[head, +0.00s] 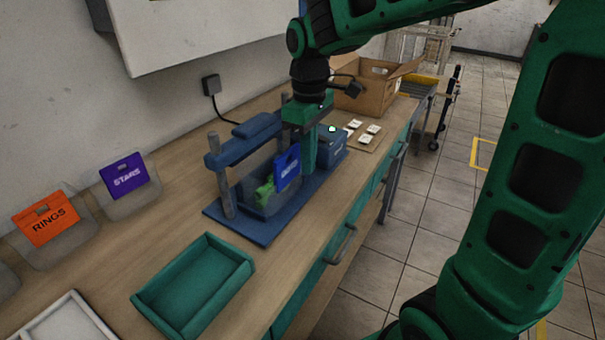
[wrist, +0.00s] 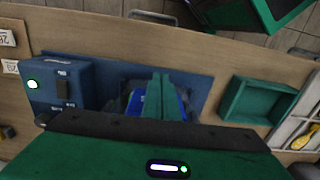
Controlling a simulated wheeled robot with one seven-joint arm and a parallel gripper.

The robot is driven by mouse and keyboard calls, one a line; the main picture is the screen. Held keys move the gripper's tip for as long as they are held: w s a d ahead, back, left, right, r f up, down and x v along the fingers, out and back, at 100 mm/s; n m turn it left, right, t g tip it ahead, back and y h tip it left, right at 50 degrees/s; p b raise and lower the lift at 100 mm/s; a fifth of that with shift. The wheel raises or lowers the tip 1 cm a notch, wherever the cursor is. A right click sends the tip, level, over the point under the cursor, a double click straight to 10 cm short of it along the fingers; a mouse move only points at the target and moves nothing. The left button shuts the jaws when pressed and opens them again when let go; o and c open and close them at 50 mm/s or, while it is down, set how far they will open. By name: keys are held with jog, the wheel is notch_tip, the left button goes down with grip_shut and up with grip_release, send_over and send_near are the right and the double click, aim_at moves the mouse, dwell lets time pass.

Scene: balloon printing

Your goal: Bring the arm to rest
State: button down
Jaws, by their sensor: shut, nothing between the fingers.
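My gripper (head: 304,160) points down over the blue press (head: 232,160) on the wooden workbench. Its fingers are shut and nothing shows between them. In the wrist view my gripper (wrist: 166,98) hangs above the blue base plate (wrist: 205,88). Whether the fingers touch the plate I cannot tell. A blue control box (head: 331,146) with a lit green-white button is right behind the gripper.
An empty green tray (head: 250,268) lies at the front of the bench. Bins with orange RINGS (head: 45,225) and purple STARS (head: 124,175) plates line the wall. A cardboard box (head: 370,92) and small white cards (head: 370,128) are at the far end.

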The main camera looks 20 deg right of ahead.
jog(key=shift+r, duration=2.35)
jog(key=s+d+f+m, duration=0.4)
jog(key=s+d+m, duration=0.3)
jog(key=s, duration=0.5)
jog(key=s+d+f+m, duration=0.5)
jog(key=s+d+m, duration=0.2)
jog(key=s+d, duration=0.3)
jog(key=shift+s, duration=0.85)
jog(key=shift+d+f, duration=0.1)
jog(key=shift+w+f, duration=0.25)
jog(key=shift+w, duration=0.4)
